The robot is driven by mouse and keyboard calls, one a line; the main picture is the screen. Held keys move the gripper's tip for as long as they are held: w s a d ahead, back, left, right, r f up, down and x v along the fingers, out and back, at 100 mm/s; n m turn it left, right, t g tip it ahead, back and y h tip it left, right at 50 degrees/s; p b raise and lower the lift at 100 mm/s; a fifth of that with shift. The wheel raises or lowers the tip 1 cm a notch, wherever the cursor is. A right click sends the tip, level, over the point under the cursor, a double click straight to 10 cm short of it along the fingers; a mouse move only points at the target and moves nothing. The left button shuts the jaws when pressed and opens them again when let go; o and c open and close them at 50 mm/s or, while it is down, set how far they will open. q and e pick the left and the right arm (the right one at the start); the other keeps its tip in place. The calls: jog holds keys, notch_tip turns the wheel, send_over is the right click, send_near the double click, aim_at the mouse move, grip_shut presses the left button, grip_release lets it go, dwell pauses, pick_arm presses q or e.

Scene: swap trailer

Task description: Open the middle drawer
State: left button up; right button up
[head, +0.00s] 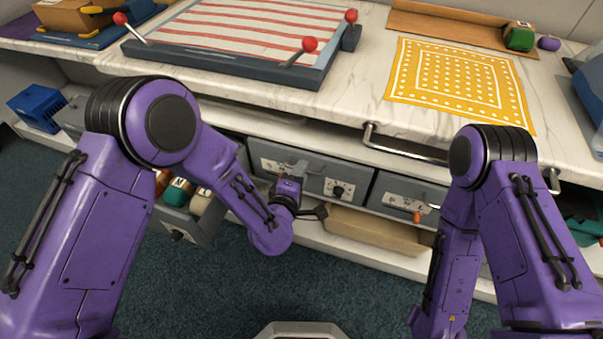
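The middle drawer (354,178) is a grey front with pale panels and a dark knob, under the white marble-look counter. It looks shut, flush with the front to its right. My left gripper (308,190) is in front of its left half, close to a grey bar handle on it. Its fingers look spread, one higher by the handle and one lower to the right, with nothing seen between them. I cannot tell whether a finger touches the handle. My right arm bends downward at the right; its gripper is out of view.
A drawer at the left (197,228) stands out, holding several jar-like items. Another grey drawer front (403,190) is to the right. A metal rail (400,153) runs along the counter edge. A striped board (240,40) with red-knobbed levers and a yellow cloth (455,85) lie above.

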pick_arm(q)
jog(key=shift+w+d+f, duration=0.1)
jog(key=shift+w, duration=0.15)
grip_shut()
dwell(1.3)
